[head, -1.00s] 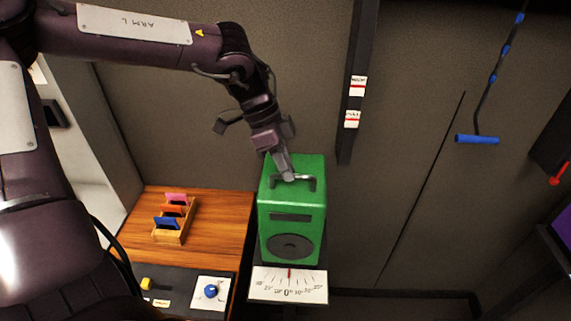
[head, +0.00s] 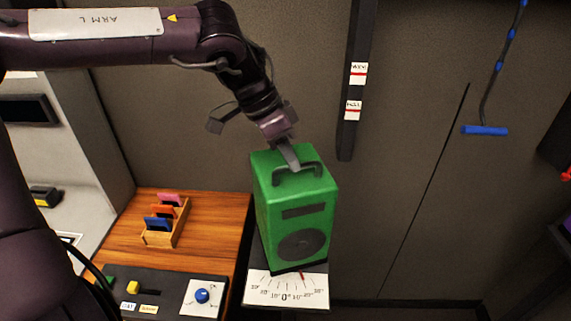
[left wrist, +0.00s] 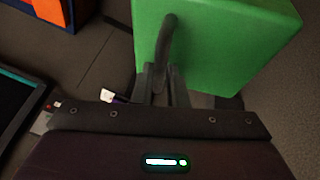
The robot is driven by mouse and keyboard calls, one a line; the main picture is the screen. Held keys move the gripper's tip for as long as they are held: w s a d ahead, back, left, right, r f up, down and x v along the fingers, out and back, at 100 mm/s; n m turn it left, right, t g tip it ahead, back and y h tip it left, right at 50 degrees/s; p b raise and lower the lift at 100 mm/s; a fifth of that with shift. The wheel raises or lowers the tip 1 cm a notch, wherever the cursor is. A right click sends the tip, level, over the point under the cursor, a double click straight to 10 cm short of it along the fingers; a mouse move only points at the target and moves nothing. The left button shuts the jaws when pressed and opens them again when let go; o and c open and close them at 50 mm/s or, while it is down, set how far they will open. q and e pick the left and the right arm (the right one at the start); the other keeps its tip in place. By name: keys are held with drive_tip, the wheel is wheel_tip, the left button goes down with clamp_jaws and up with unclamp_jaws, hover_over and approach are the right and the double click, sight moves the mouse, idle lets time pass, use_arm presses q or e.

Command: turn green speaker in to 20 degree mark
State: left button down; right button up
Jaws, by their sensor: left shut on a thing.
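The green speaker (head: 290,210) stands on a narrow stand and is turned so its front faces slightly right. My left gripper (head: 292,165) is shut on the dark handle (head: 297,175) on its top. In the left wrist view the speaker (left wrist: 225,40) and its handle (left wrist: 165,45) are at the fingers (left wrist: 165,85). The white degree scale (head: 262,287) lies in front of the speaker's base. The red pointer (head: 302,276) is right of the 0 mark; I cannot read its exact degree. My right gripper is not in view.
A wooden table (head: 215,220) on the left holds a rack (head: 165,225) with coloured pieces. A dark panel with a blue trackball (head: 202,296) is in front of it. A blue-handled bar (head: 485,130) hangs at right. The floor right of the speaker looks clear.

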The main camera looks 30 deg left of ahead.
use_arm(q)
drive_tip(key=c, duration=1.5)
unclamp_jaws()
drive_tip(key=shift+d, duration=0.1)
drive_tip(key=shift+o, duration=0.2)
drive_tip(key=b+v, duration=0.2)
drive_tip(key=v, duration=0.5)
drive_tip(key=shift+r, duration=0.4)
